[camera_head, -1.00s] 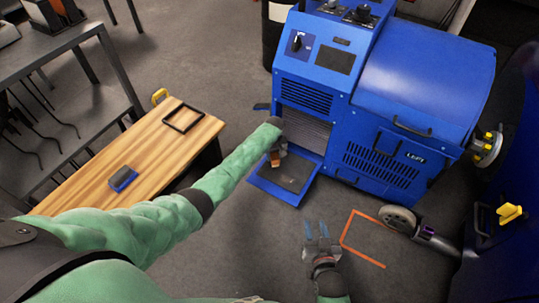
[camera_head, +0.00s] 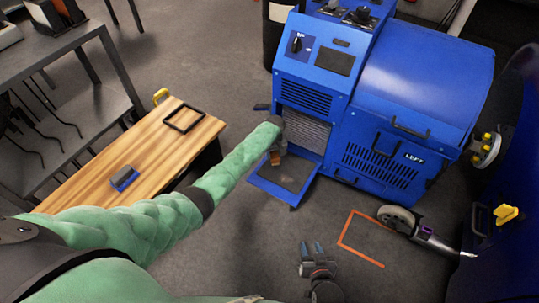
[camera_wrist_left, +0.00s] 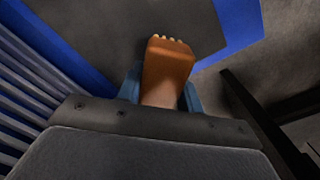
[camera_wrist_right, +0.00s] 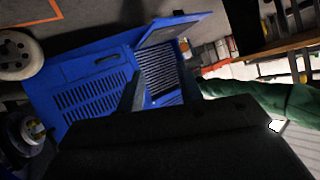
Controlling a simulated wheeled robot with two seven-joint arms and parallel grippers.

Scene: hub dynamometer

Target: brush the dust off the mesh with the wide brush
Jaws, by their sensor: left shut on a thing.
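My left gripper (camera_head: 277,147) is shut on the brown wooden brush (camera_wrist_left: 166,70). Pale bristle tips show at the brush's far end in the left wrist view. The grey mesh (camera_head: 306,130) sits in the opening at the front of the blue machine, just right of my left gripper; grey slats also show in the left wrist view (camera_wrist_left: 28,82). The brush is beside the mesh, above the lowered blue flap (camera_head: 264,183); I cannot tell whether it touches the mesh. My right gripper (camera_head: 312,250) is open and empty, low over the floor.
The blue machine (camera_head: 425,75) fills the upper right. A wooden bench (camera_head: 95,188) at left bears a blue-and-grey block (camera_head: 124,178) and a black frame (camera_head: 183,118). An orange outline (camera_head: 348,228) and a wheel (camera_head: 397,219) lie right of my right gripper.

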